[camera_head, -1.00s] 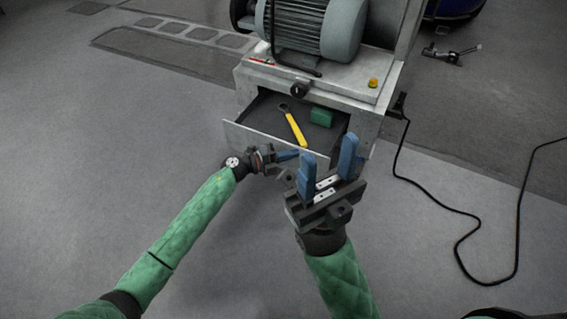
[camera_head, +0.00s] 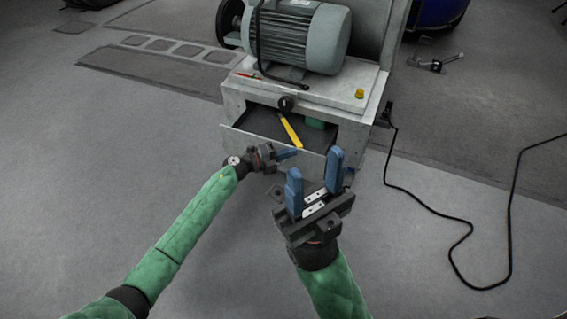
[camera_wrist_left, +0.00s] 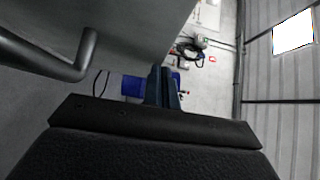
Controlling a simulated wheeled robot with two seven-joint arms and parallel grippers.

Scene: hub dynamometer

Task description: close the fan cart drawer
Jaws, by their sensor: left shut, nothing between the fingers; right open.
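The fan cart (camera_head: 345,103) stands ahead in the head view with its drawer (camera_head: 232,134) partly open. A yellow-handled tool (camera_head: 291,133) and a green box (camera_head: 315,123) lie inside; the cart top partly hides both. My left gripper (camera_head: 294,153) is shut and empty, close to the outer face of the drawer front; I cannot tell whether it touches. Its closed fingers show in the left wrist view (camera_wrist_left: 162,88), below a grey panel with a bent grey bar (camera_wrist_left: 78,58). My right gripper (camera_head: 315,180) is open and empty, in front of the cart's right side.
A grey motor (camera_head: 300,35) sits on the cart top, near a yellow knob (camera_head: 359,93). A black cable (camera_head: 430,202) runs over the floor at the right. A metal tool (camera_head: 435,64) lies on the floor at upper right.

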